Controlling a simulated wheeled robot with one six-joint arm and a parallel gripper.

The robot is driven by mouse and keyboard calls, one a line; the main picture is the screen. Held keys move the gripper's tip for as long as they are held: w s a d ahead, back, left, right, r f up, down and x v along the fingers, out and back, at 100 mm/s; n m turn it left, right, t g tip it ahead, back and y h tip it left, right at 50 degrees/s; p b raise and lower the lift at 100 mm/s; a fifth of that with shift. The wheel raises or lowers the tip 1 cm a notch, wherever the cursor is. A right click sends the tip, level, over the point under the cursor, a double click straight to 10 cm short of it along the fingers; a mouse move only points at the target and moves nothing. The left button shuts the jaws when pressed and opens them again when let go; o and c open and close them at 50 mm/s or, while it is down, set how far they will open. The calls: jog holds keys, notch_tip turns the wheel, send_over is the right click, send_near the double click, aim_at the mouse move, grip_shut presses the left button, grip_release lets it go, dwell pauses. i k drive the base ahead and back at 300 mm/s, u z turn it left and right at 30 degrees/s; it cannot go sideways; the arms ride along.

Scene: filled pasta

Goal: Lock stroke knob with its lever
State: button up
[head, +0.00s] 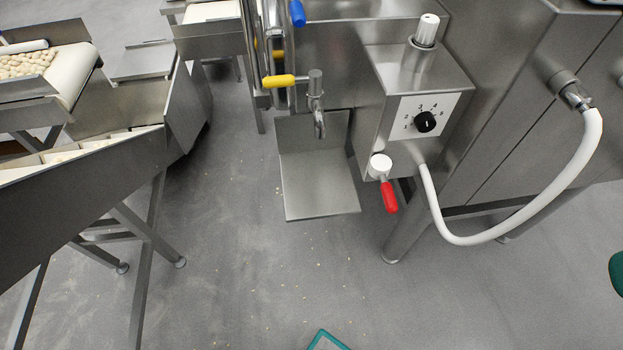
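A steel control box (418,75) juts from the machine at the upper right. On its lower front corner is a round white knob (380,165) with a red lever (389,197) just below it, slanting down and slightly right. A black dial (425,122) with a numbered scale sits on the white front plate. Another white knob (427,30) stands upright on a steel collar on top of the box. I cannot tell from markings which knob is the stroke knob, or whether the red lever is locked. My gripper is not in view.
A yellow-handled tap (278,81) and a steel drip tray (315,185) are left of the box. A blue handle (297,13) is above. A white hose (520,228) loops at the right. A conveyor frame (90,190) stands at the left. Floor between is open.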

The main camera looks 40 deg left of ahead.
aim_at(380, 165)
jog(key=u, duration=0.8)
jog(key=k, duration=0.3)
jog(key=u, duration=0.25)
jog(key=i, duration=0.3)
jog(key=z, duration=0.1)
